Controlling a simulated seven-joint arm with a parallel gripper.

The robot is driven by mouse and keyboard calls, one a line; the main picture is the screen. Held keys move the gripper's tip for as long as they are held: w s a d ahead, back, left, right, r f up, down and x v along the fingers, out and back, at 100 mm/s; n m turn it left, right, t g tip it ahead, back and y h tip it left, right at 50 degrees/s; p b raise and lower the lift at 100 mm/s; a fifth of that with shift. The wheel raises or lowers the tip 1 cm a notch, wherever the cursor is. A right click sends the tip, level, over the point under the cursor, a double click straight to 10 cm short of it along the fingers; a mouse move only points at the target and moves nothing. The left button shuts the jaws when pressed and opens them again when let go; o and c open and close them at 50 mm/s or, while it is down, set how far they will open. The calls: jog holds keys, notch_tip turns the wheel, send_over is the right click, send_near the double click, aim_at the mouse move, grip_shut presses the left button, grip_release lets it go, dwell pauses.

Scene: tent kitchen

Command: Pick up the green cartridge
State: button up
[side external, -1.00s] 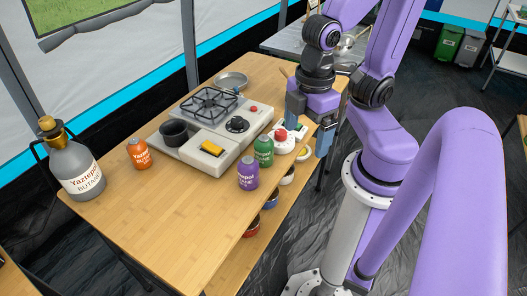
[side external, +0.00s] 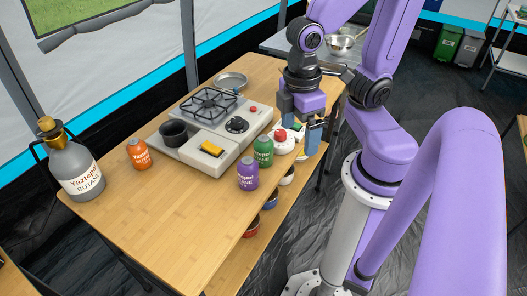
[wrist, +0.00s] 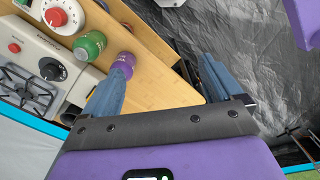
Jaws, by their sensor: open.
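The green cartridge (side external: 263,152) stands upright on the wooden table, between the stove and the purple cartridge (side external: 248,174). In the wrist view the green cartridge (wrist: 90,45) is at the upper left, outside my jaws, with the purple cartridge (wrist: 124,64) beside it, close to the left finger's tip. My gripper (side external: 299,128) is open and points down at the table's right side, behind the green cartridge in the side view. Its two blue fingers are spread apart in the wrist view (wrist: 163,70), with nothing held between them.
A white device with a red knob (side external: 284,139) stands close to my gripper. An orange cartridge (side external: 139,153) and a large butane bottle (side external: 75,165) stand farther left. The table's front is clear.

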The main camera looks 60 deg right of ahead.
aim_at(257, 149)
jog(key=w+d+f+m+g+y, duration=0.35)
jog(key=w+d+f+m, duration=0.4)
jog(key=m, duration=0.65)
jog(key=s+d+f+m+t+y, duration=0.25)
jog(key=d+m+t, duration=0.4)
jog(key=m, duration=0.65)
jog(key=s+d+f+m+t+y, duration=0.1)
jog(key=s+d+f+m+t, duration=0.25)
jog(key=m+t, duration=0.8)
jog(key=w+a+f, duration=0.2)
jog(key=w, duration=0.3)
jog(key=w+a+f+m+g, duration=0.1)
jog(key=w+a+f, duration=0.1)
jog(key=w+a, duration=0.1)
jog(key=w+a+f+m+g, duration=0.1)
jog(key=w+a+f, duration=0.2)
jog(key=w, duration=0.3)
jog(key=shift+w+a+g, duration=0.25)
jog(key=shift+w, duration=0.1)
